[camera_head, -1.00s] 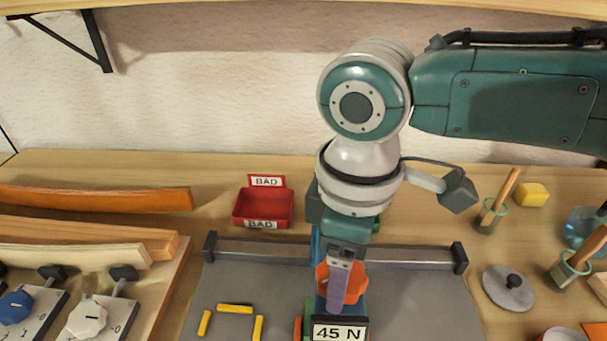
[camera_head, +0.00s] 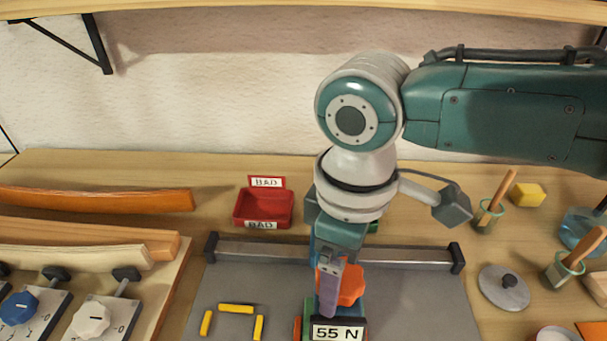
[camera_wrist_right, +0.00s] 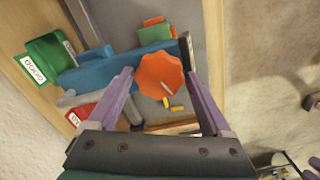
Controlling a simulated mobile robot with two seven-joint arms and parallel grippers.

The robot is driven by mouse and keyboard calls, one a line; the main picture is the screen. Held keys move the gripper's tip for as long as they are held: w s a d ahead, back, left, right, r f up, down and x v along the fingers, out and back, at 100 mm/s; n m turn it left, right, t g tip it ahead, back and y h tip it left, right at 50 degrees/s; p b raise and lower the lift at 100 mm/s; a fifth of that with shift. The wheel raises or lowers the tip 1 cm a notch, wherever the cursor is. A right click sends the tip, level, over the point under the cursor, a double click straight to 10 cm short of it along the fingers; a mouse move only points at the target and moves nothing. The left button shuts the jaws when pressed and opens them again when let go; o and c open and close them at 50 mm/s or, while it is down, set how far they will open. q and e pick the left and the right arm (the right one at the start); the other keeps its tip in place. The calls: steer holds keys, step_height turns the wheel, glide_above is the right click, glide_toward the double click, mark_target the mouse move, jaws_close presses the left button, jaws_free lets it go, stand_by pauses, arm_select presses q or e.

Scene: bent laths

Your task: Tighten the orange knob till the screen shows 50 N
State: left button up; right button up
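The orange knob (camera_head: 350,286) sits on a small fixture at the front middle, partly hidden by my right gripper. The screen (camera_head: 338,332) in front of it reads 55 N. My right gripper (camera_head: 329,300) comes down from above, a purple finger across the knob's left side. In the right wrist view the orange knob (camera_wrist_right: 161,75) lies between the two purple fingertips of my right gripper (camera_wrist_right: 160,71), one close on each side; the fingers appear closed on it. A pale mark shows on the knob's face.
A red BAD tray (camera_head: 263,208) stands behind on the left. Bent laths (camera_head: 90,238) and dial panels (camera_head: 95,318) lie at left. Yellow strips (camera_head: 236,309) lie on the grey mat (camera_head: 410,310). A grey lid (camera_head: 504,288) and brush cups stand at right.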

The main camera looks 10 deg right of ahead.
steer(key=shift+o, duration=1)
step_height(320, 180, up, 10)
